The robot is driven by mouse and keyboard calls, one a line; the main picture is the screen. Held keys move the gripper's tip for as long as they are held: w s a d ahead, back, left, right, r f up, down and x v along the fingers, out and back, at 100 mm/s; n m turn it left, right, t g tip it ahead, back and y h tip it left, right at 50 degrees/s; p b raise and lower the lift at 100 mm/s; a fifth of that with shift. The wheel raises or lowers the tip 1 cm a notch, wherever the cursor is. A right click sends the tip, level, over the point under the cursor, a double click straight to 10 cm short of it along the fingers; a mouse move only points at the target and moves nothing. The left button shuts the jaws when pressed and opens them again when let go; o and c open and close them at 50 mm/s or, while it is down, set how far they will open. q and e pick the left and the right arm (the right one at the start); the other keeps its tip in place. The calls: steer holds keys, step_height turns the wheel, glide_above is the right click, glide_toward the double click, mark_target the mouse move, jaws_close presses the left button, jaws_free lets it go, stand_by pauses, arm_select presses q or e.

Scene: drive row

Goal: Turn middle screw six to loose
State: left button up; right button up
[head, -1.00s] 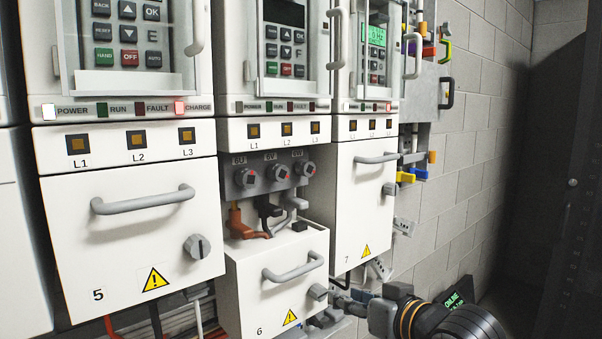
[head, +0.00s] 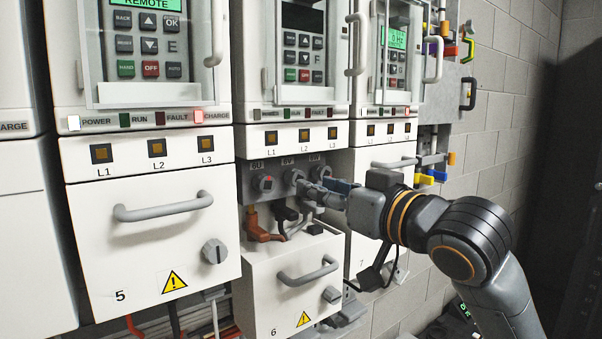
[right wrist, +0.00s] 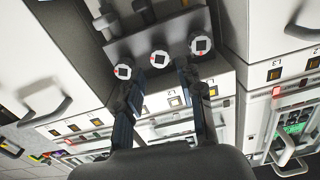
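Bay six has a row of three round grey screws with square centres. The middle screw (head: 292,177) sits between the left screw (head: 263,183) and the right screw, which my gripper partly covers. My right gripper (head: 312,188) is at this row. In the right wrist view, its fingers (right wrist: 157,82) are open and empty, and the middle screw (right wrist: 160,60) shows between and just beyond their tips. The outer screws (right wrist: 123,71) lie outside the fingers. I cannot tell whether a finger touches anything. My left gripper is not in view.
Below the screws hang orange (head: 262,228), black and grey cable ends. The cover marked 6 (head: 285,310) stands out from the cabinet beneath them. Cover 5 (head: 105,245) is shut at left. Cover 7 stands behind my right arm. A block wall (head: 510,115) is at right.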

mark_target(295, 178)
steer(key=p+x, duration=0.1)
steer(key=x, duration=0.5)
steer(key=shift+s, duration=0.1)
jaws_close()
